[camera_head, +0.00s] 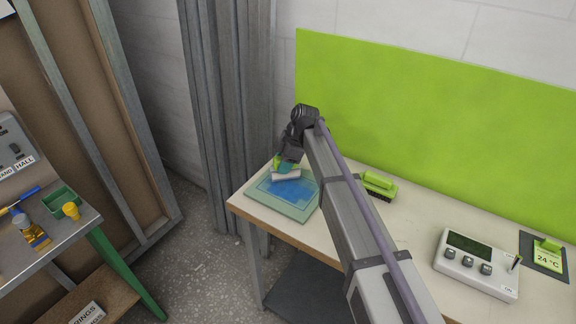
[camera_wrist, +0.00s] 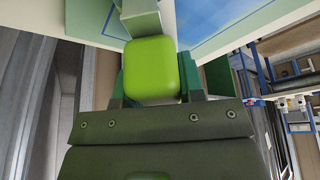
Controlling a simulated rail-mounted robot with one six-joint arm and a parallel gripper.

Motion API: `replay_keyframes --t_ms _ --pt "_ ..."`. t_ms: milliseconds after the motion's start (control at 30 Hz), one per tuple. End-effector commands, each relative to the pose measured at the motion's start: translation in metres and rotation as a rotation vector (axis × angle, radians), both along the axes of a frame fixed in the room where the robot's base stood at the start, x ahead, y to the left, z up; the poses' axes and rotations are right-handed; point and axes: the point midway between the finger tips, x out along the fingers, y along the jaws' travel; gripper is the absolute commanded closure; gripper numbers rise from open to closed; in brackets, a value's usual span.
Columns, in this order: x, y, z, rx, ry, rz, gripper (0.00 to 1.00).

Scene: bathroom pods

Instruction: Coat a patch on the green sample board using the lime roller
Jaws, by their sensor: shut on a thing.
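The green sample board (camera_head: 297,212) lies on the left end of the cream bench, with a blue coated patch (camera_head: 294,193) on its face. The lime roller has a pale sleeve (camera_head: 286,174) that is over the board's upper part; I cannot tell whether it touches. My gripper (camera_head: 283,160) is above the board and shut on the roller. In the wrist view the roller's lime handle (camera_wrist: 150,70) sits between the dark green fingers. Its sleeve is mostly out of that view, and part of the blue patch (camera_wrist: 207,18) shows beyond.
A white control box (camera_head: 476,264) and a card reading 24 °C (camera_head: 548,253) are further right. A lime panel (camera_head: 430,120) stands behind. A grey side table (camera_head: 60,235) holds a green tray (camera_head: 61,199).

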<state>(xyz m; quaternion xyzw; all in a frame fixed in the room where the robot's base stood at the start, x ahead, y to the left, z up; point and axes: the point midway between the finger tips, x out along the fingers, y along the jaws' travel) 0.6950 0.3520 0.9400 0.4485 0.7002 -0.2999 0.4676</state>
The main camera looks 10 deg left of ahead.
Motion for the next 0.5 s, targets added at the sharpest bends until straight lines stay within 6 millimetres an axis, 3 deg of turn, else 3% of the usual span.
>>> replay_keyframes --t_ms 100,367,500 --pt "0.006 0.013 -0.001 0.0 -0.001 0.002 0.94" --pt "0.007 0.019 -0.001 0.0 0.0 0.001 0.94" --pt "0.013 0.032 0.0 0.0 0.0 0.001 0.94"
